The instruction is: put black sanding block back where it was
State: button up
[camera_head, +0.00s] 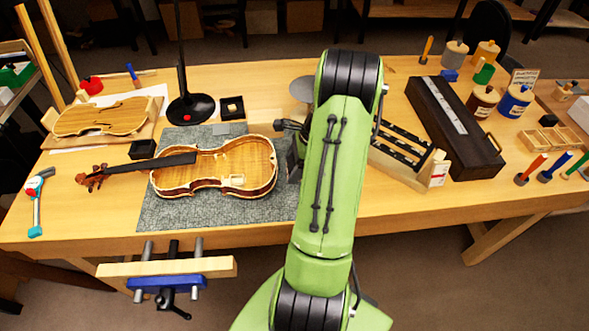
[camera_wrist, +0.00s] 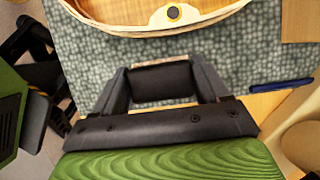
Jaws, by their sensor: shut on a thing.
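My gripper (camera_wrist: 160,70) is shut on the black sanding block (camera_wrist: 161,84), which sits between the two fingers in the wrist view. A thin tan edge shows along the block's far side. The gripper and block are over the right edge of the grey mat (camera_wrist: 85,45); their height above it is hard to tell. In the head view my green arm covers most of the gripper, and only a dark part (camera_head: 292,155) shows just right of the violin body. The block cannot be made out clearly there.
The open violin body (camera_head: 225,167) lies on the mat (camera_head: 175,212), close to my gripper. A blue pen-like thing (camera_wrist: 281,86) lies right of it in the wrist view. A tool rack (camera_head: 405,155) and long black case (camera_head: 455,130) stand right of my arm.

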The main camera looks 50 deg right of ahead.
jog(key=shift+f, duration=0.35)
jog(key=shift+f, duration=0.15)
jog(key=o, duration=1)
jog(key=p+v, duration=0.4)
jog(key=v, duration=0.8)
jog(key=w+a+r+n+h, duration=0.1)
jog(key=w+a+r+n, duration=0.45)
jog(key=a+r, duration=0.3)
jog(key=a+r+n+h, duration=0.2)
jog(key=a+r+n, duration=0.3)
jog(key=a+n, duration=0.6)
jog(key=s+a+n, duration=0.3)
jog(key=a, duration=0.1)
jog(key=s+a+r+n+t, duration=0.1)
jog(key=s+a+n, duration=0.3)
jog(key=a, duration=0.1)
jog(key=s+a+r+n+t, duration=0.1)
jog(key=s+a+n, duration=0.3)
jog(key=a, duration=0.1)
jog(key=shift+r, duration=0.15)
